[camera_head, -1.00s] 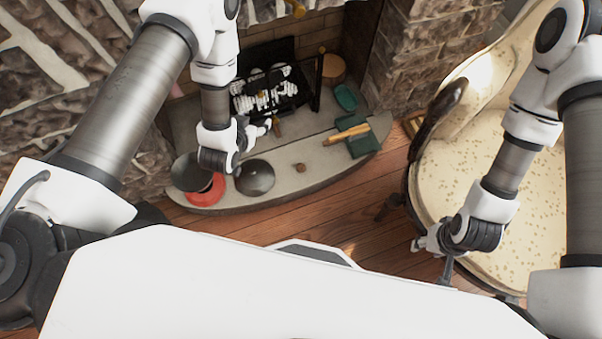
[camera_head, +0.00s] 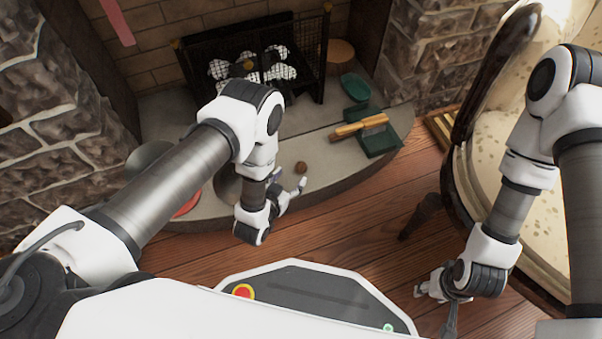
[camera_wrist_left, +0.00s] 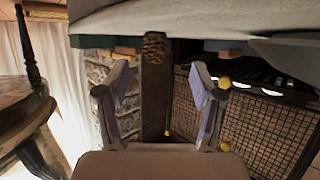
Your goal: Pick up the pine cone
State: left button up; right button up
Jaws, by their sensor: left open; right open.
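The pine cone (camera_head: 301,168) is a small brown lump on the grey stone hearth (camera_head: 335,180), near its front edge. In the left wrist view the pine cone (camera_wrist_left: 154,46) shows beyond the fingertips, between the two fingers' lines and slightly left of centre. My left gripper (camera_head: 288,182) is open and empty, just left of and nearer to me than the pine cone, apart from it. Its spread fingers also show in the left wrist view (camera_wrist_left: 159,78). My right gripper (camera_head: 434,308) is open over the wooden floor, far from the pine cone.
A green dustpan (camera_head: 382,143) with a wooden-handled brush (camera_head: 350,128) lies right of the pine cone. A green dish (camera_head: 355,87) and a black mesh fire screen (camera_head: 300,82) stand behind. A red item (camera_head: 188,204) is partly hidden by my left arm. A cream chair (camera_head: 490,190) stands right.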

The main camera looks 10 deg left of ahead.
aim_at(299, 170)
pick_arm(q)
jog(key=b+x, duration=0.1)
jog(key=x, duration=0.1)
jog(key=b+x, duration=0.3)
jog(key=shift+w+d+f, duration=0.1)
jog(key=shift+d+f, duration=0.25)
jog(key=shift+f, duration=0.15)
jog(key=shift+w, duration=0.2)
jog(key=shift+r, duration=0.2)
jog(key=c, duration=0.8)
jog(key=shift+c, duration=0.2)
